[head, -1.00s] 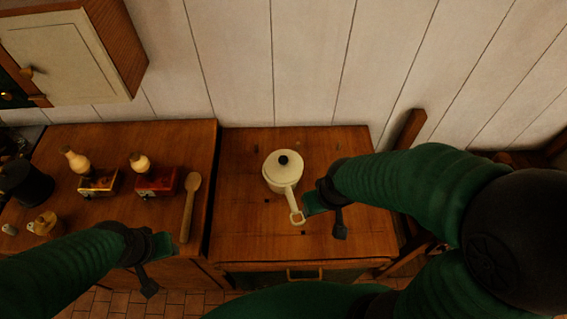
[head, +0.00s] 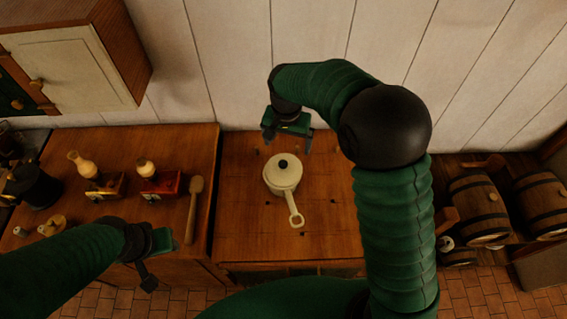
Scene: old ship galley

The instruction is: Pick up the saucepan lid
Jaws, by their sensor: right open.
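The saucepan lid (head: 274,174) is cream-white with a round black knob (head: 283,164). It sits on the cream saucepan (head: 284,189), whose handle points toward the front of the wooden counter. My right gripper (head: 287,146) is open and empty, with its fingers pointing down just above and behind the lid's knob in the picture. It looks apart from the lid; its exact height above it is hard to tell. My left gripper (head: 154,262) is at the lower left, in front of the left counter, away from the pan; its jaw opening is not clear.
A wooden spoon (head: 194,208), a red grinder (head: 161,184) and another grinder (head: 104,186) are on the left counter (head: 150,222). A dark pot (head: 32,184) is at far left. The counter around the saucepan is clear.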

